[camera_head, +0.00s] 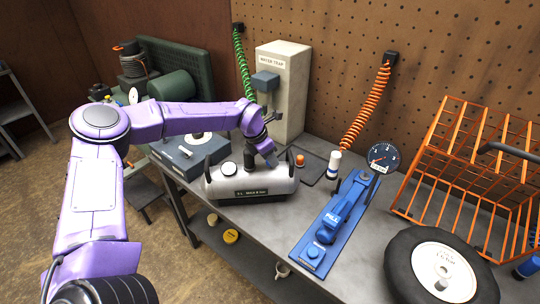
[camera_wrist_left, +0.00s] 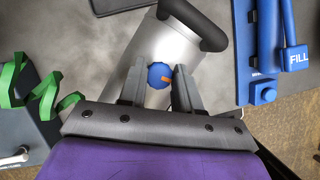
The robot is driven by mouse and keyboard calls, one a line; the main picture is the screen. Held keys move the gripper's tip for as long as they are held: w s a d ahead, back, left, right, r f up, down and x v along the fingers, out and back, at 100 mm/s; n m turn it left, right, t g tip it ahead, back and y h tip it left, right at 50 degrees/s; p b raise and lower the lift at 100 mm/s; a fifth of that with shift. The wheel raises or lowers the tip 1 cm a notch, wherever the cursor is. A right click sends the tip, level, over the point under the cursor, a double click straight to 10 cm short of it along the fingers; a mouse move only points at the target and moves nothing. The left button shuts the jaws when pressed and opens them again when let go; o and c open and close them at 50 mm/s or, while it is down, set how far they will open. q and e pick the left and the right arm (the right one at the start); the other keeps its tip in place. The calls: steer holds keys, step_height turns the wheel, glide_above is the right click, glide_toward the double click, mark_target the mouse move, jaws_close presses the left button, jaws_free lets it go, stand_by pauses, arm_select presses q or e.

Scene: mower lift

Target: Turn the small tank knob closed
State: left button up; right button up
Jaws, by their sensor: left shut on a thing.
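The small tank (camera_head: 225,185) is a silver cylinder with dark end handles and a front label, lying on the grey bench. My left gripper (camera_head: 262,150) comes down over the right part of its top. In the left wrist view the tank (camera_wrist_left: 150,48) lies below the gripper. In the head view the knob is hidden by the gripper. My right gripper is not in view.
A blue FILL fixture (camera_head: 327,225) with a dial gauge (camera_head: 383,157) stands to the right. The water trap cabinet (camera_head: 283,80) is behind. A wheel (camera_head: 440,268) and an orange cage (camera_head: 465,160) are at right. A dark grey box (camera_head: 188,160) stands left of the tank.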

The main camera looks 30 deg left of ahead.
arm_select(q)
steer(key=shift+m+h, duration=0.4)
steer(key=shift+m, duration=0.7)
steer(key=shift+g, duration=0.3)
steer(key=o, duration=1.1)
steer(key=shift+c, duration=0.2)
steer(key=b+v, duration=0.3)
steer(key=v, duration=0.7)
steer(key=shift+a+r, duration=0.15)
steer(key=shift+r, duration=0.05)
steer(key=shift+s+f, duration=0.1)
